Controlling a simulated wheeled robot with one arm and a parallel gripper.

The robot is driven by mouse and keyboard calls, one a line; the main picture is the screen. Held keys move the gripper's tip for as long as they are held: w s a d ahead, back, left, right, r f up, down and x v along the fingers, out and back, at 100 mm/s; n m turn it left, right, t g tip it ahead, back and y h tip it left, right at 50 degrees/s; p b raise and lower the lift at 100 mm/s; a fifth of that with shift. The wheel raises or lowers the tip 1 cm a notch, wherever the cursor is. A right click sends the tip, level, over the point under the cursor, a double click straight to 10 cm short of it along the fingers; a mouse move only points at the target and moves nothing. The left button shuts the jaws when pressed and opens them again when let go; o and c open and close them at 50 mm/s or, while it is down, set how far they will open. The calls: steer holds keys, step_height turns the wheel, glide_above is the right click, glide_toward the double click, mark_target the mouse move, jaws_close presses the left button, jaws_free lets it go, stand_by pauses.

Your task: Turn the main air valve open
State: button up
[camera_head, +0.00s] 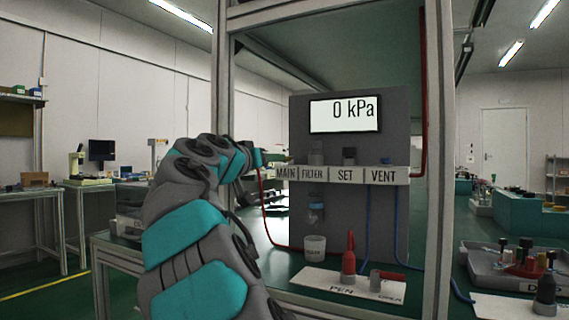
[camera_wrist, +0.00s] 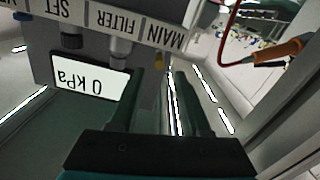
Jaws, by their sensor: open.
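The grey air panel (camera_head: 299,224) carries a label strip (camera_head: 345,174) reading MAIN, FILTER, SET and VENT, and its display (camera_head: 345,114) reads 0 kPa. In the head view my arm hides the area left of the MAIN label, and I cannot make out the main valve there. The wrist view shows the panel upside down. There my gripper (camera_wrist: 170,76) is open, its two fingers reaching toward the MAIN label (camera_wrist: 165,36). A small yellow part (camera_wrist: 159,68) shows by the fingertips below that label; I cannot tell whether the fingers touch it.
Metal frame posts (camera_head: 437,150) flank the panel. A red hose (camera_head: 268,215) hangs from the MAIN end, and blue hoses run below. An orange part (camera_wrist: 278,52) sits right of the fingers in the wrist view.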

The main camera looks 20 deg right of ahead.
steer(key=x, duration=0.7)
steer(key=shift+d+p, duration=0.15)
steer(key=shift+p, duration=0.2)
jaws_close()
